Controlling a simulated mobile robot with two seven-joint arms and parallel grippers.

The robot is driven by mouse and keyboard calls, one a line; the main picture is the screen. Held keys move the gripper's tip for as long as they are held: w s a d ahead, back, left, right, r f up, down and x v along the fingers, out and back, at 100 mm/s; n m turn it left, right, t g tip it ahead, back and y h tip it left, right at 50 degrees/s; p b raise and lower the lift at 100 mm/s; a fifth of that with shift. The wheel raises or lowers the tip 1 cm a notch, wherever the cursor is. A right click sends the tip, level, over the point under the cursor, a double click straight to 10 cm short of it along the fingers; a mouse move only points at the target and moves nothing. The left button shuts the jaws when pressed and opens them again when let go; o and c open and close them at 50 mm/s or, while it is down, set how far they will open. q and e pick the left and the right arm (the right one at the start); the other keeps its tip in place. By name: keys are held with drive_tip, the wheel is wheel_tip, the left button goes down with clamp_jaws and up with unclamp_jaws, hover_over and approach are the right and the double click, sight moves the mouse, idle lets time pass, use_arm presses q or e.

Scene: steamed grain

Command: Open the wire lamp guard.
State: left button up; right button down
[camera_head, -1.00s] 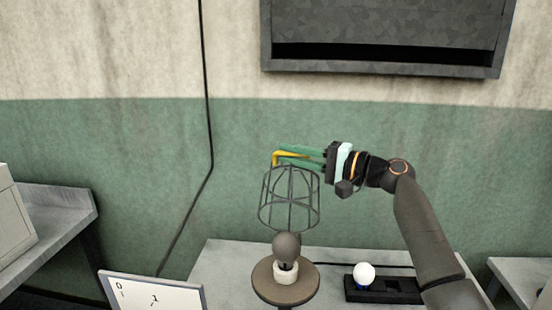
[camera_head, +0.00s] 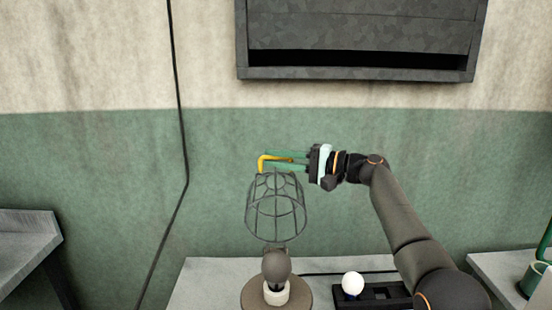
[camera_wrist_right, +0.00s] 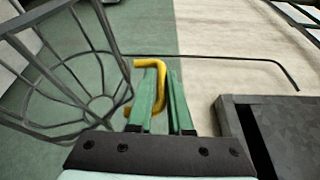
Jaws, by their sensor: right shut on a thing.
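The wire lamp guard (camera_head: 248,207) is a dark cage, raised and tilted above the lamp in the head view. Below it a dark grey bulb (camera_head: 275,264) stands upright in a white socket (camera_head: 276,293) on a round brown base (camera_head: 249,297). The bulb is outside the cage. My right gripper (camera_head: 279,161) is shut on the guard's yellow handle (camera_head: 262,165) at the cage top. The right wrist view shows the yellow handle (camera_wrist_right: 147,64) between the green fingers (camera_wrist_right: 160,92) and the cage (camera_wrist_right: 84,65) to the left. My left gripper is not in view.
A white bulb (camera_head: 352,282) sits in a black tray (camera_head: 400,291) right of the lamp, near my right arm. A grey box (camera_head: 360,40) hangs on the wall above. Other grey tables (camera_head: 28,228) stand at the sides. The wall behind the guard is clear.

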drive_tip(key=shift+w+a+r, duration=0.2)
drive_tip(key=shift+w+a, duration=0.05)
drive_tip(key=shift+w, duration=0.2)
idle(0.4)
drive_tip(key=c, duration=0.9)
unclamp_jaws()
drive_tip(key=shift+f, duration=0.25)
